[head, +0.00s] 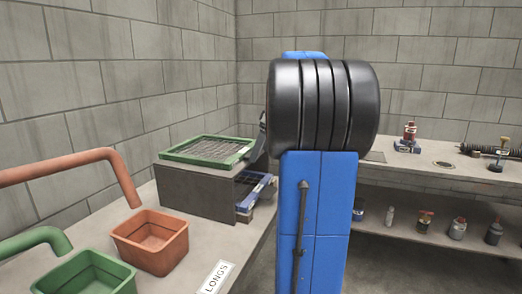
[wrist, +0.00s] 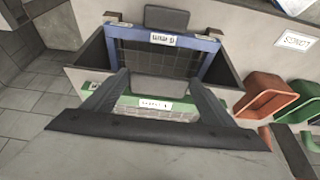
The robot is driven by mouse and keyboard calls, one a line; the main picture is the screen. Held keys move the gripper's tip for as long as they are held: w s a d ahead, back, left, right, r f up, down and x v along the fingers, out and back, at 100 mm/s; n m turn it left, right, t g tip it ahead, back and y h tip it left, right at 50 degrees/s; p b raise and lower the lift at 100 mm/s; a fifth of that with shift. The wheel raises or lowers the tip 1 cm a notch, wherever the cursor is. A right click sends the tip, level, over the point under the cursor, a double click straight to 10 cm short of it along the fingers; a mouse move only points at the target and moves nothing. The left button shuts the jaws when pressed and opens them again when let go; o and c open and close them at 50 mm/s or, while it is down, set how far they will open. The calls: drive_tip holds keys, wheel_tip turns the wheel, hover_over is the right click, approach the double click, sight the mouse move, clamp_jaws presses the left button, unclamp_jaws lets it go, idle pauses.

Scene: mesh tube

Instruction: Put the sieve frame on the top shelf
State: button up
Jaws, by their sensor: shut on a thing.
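A blue sieve frame (head: 250,185) with mesh is inside the dark-walled shelf unit (head: 190,192), below the unit's top board, with its front end toward the open side. My gripper, mostly hidden by my arm in the head view, shows in the wrist view (wrist: 166,40). One pad lies on each side of the blue frame's labelled front rim (wrist: 205,44), shut on it. A green sieve frame (head: 212,150) with mesh lies flat on the unit's top; its labelled edge (wrist: 150,102) shows behind my near finger in the wrist view.
An orange bin (head: 152,240) and a green bin (head: 85,275) stand left of the unit on the bench, near an orange pipe (head: 70,167). A bench with bottles and tools (head: 440,172) is at right. Block walls stand behind the unit.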

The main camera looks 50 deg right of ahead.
drive_tip(key=o, duration=1.5)
drive_tip(key=shift+o, duration=0.2)
drive_tip(key=v, duration=1.2)
